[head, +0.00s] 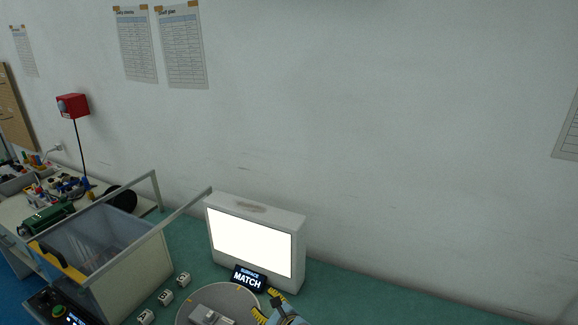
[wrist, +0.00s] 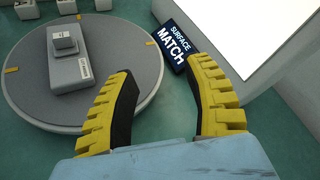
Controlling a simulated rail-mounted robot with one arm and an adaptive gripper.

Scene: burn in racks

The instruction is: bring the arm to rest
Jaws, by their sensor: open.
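My gripper (wrist: 162,100) shows in the wrist view with two yellow ridged fingers spread apart and nothing between them. It is above the green table top, beside the round grey turntable (wrist: 30,108). In the head view my gripper (head: 268,307) is at the bottom edge, partly cut off, just right of the turntable (head: 240,293). A grey stepped block (wrist: 82,72) with a small label lies on the turntable, apart from the fingers.
A lit white panel (head: 250,243) stands behind the turntable, with a "SURFACE MATCH" sign (head: 249,279) before it. Small white labelled blocks (head: 165,297) stand left. A clear-sided bin (head: 110,245) with a raised frame is further left. The wall space above is free.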

